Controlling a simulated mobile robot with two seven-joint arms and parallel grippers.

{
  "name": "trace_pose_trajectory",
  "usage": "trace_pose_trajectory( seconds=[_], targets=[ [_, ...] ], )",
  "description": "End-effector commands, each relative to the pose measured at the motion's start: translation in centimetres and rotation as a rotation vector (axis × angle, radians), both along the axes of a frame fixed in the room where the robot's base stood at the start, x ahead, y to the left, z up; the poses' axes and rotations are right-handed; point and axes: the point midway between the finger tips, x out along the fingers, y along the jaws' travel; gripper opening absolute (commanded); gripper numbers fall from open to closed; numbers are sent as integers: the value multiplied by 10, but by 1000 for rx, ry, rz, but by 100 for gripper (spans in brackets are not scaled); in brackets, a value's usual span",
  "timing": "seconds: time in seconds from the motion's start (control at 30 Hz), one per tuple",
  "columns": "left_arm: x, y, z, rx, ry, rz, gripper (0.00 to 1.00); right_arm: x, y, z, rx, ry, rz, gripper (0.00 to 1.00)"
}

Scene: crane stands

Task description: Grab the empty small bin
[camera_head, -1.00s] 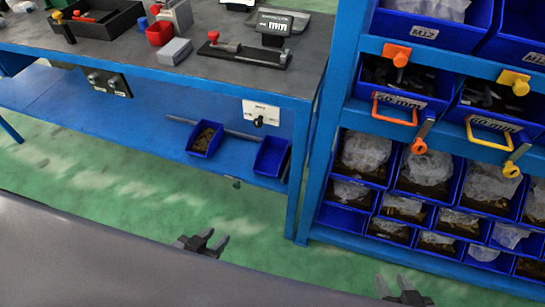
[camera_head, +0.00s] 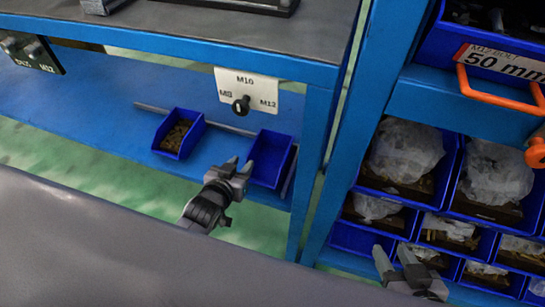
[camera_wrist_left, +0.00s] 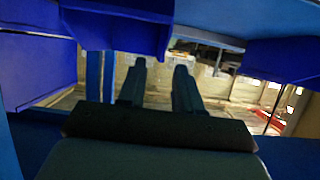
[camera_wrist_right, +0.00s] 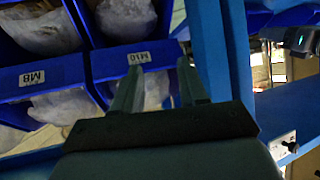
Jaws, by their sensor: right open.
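An empty small blue bin (camera_head: 270,160) sits on the blue lower shelf of the workbench in the head view, near the bench's right leg. My left gripper (camera_head: 238,168) is just left of this bin, close to its front left side, with its fingers apart and nothing between them. I cannot tell whether it touches the bin. In the left wrist view the open fingers (camera_wrist_left: 158,75) show below a blue shape; I cannot tell which bin that is. My right gripper (camera_head: 395,258) is open and empty in front of the rack's lower bins; its fingers (camera_wrist_right: 155,85) also show in the right wrist view.
A small blue bin with brown parts (camera_head: 178,136) stands left of the empty one. A selector plate (camera_head: 246,92) hangs above them. A rack of filled blue bins (camera_head: 405,160) stands on the right, beyond blue posts. A grey surface (camera_head: 110,255) fills the foreground.

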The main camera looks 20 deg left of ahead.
Motion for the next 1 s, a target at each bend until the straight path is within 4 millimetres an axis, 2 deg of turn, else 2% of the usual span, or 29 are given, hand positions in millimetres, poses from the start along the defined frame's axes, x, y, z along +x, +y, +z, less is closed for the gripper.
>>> trace_pose_trajectory(
  seconds=[0.37,0.7,1.0],
  targets=[
    [27,-1,-12,-1,-5,1,34,3,8,1,5,-27,20,43],
    [65,-1,-27,0,-3,1,34,9,21,-2,63,-45,40,43],
    [69,-2,-27,-1,-2,1,34,10,23,1,79,-46,43,43]
  ],
)
